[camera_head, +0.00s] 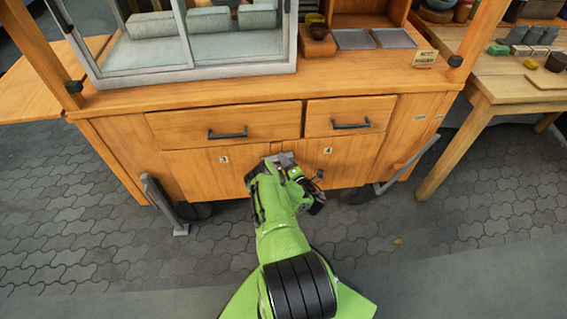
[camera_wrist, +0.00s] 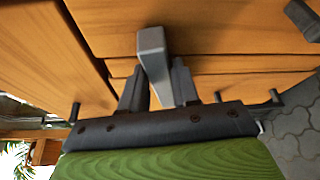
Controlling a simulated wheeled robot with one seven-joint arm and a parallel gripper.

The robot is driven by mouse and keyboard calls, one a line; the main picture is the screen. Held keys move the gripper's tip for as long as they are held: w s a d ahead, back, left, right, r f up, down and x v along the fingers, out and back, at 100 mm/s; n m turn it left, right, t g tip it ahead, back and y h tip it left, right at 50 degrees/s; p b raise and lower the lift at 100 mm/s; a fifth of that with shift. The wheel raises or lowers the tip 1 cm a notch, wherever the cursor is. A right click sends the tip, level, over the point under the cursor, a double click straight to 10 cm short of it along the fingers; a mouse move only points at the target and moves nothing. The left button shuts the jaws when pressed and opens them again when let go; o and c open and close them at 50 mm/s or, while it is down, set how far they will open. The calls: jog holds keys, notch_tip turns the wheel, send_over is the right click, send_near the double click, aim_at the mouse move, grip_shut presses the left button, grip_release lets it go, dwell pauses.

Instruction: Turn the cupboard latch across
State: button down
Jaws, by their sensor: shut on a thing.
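The cupboard is the lower wooden front of the cart, with a left door (camera_head: 205,170) and a right door (camera_head: 345,160) marked by small number labels. The latch is a grey metal bar (camera_wrist: 151,42) at the middle of the front; part of it also shows past my gripper in the head view (camera_head: 286,158). My gripper (camera_wrist: 158,92) has one dark finger on each side of the bar and is shut on it. In the head view my gripper (camera_head: 272,163) hides most of the latch. I cannot tell the latch's exact angle.
Two drawers with dark handles (camera_head: 228,134) (camera_head: 351,124) sit above the doors. A dark door handle (camera_head: 319,175) shows right of my gripper. Grey metal legs (camera_head: 162,204) (camera_head: 409,165) stand at either side. The paved floor (camera_head: 470,220) in front is clear.

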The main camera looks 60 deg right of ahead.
jog(key=shift+f+m+t, duration=0.3)
jog(key=shift+m+t, duration=0.1)
jog(key=shift+m, duration=0.6)
jog(key=c, duration=0.9)
grip_release()
